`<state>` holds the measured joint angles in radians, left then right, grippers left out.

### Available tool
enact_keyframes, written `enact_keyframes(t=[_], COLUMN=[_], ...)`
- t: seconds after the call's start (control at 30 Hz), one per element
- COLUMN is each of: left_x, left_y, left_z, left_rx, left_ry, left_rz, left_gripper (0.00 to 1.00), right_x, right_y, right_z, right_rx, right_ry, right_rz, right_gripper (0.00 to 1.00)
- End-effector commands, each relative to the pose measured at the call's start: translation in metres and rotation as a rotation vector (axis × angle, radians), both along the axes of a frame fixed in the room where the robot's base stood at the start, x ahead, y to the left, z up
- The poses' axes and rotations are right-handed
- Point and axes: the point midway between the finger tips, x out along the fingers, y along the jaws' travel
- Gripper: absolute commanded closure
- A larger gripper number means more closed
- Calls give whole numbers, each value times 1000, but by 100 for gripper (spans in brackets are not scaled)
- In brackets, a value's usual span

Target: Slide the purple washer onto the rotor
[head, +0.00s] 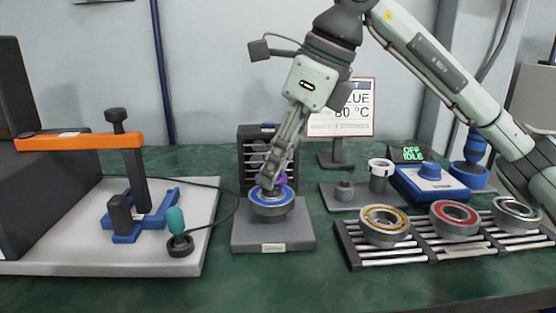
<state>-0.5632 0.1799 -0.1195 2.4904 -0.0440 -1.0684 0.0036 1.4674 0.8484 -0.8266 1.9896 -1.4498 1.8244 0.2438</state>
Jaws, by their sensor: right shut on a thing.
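The purple washer (282,180) shows in the head view between and behind the fingertips of my right gripper (269,181). My right gripper points down from above and is shut on the washer. Directly below is a round grey part with a blue ring (258,199), on a grey square stand (273,236); I take it for the rotor or its seat. The washer is just above its middle or touching it; the fingers hide the contact, so I cannot tell which. My left gripper is not in view.
A rack (398,261) at the right holds ring parts with yellow, red and grey faces. A blue device (430,183) and a grey plate with cylinders (345,205) stand behind it. At the left is a white board (75,258) with an orange-armed fixture (80,142).

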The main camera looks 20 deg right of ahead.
Motion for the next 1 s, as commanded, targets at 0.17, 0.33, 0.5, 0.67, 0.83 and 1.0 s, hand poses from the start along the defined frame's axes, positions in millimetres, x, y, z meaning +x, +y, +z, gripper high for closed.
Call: enact_keyframes(t=[0.17,0.33,0.5,0.67,0.83,1.0], left_x=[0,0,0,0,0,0], left_y=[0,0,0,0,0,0], left_z=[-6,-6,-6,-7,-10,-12], left_rx=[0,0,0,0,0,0], left_ry=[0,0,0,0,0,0], left_rz=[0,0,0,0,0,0], left_gripper=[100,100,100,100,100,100], right_x=[0,0,0,0,0,0], right_y=[0,0,0,0,0,0], right_z=[-7,-7,-7,-8,-12,-15], right_rx=[1,1,1,1,1,1], right_ry=[-1,-1,-1,-1,-1,-1], right_rz=[0,0,0,0,0,0], right_gripper=[91,91,91,91,91,91])
